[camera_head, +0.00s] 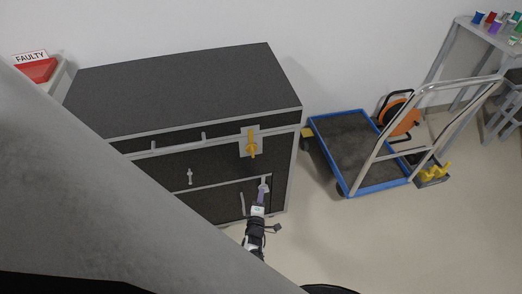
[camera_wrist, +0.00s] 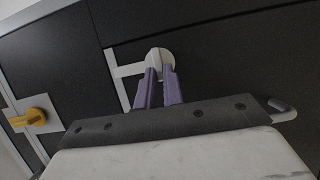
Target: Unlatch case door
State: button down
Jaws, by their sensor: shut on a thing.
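The case (camera_head: 190,85) is a large dark box with silver edges against the wall. Its front has a lower door panel (camera_head: 215,207) with a silver border. My gripper (camera_head: 262,188) is at the right part of the case front, below the yellow latch (camera_head: 252,146) on its silver plate. In the wrist view, my gripper (camera_wrist: 158,78) has its purple fingers shut on a pale round-based latch handle (camera_wrist: 159,55); the fingers hide part of it. The yellow latch also shows at the left of the wrist view (camera_wrist: 30,117), apart from my gripper.
Several small silver handles (camera_head: 190,177) are on the case front. A blue-edged cart (camera_head: 345,148) with a metal push bar stands right of the case. An orange reel (camera_head: 400,112) is beyond it. Open floor lies in front of the cart.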

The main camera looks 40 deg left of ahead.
jog(key=shift+w, duration=0.1)
dwell(0.4)
jog(key=c, duration=1.5)
grip_release()
jog(key=shift+d, duration=0.1)
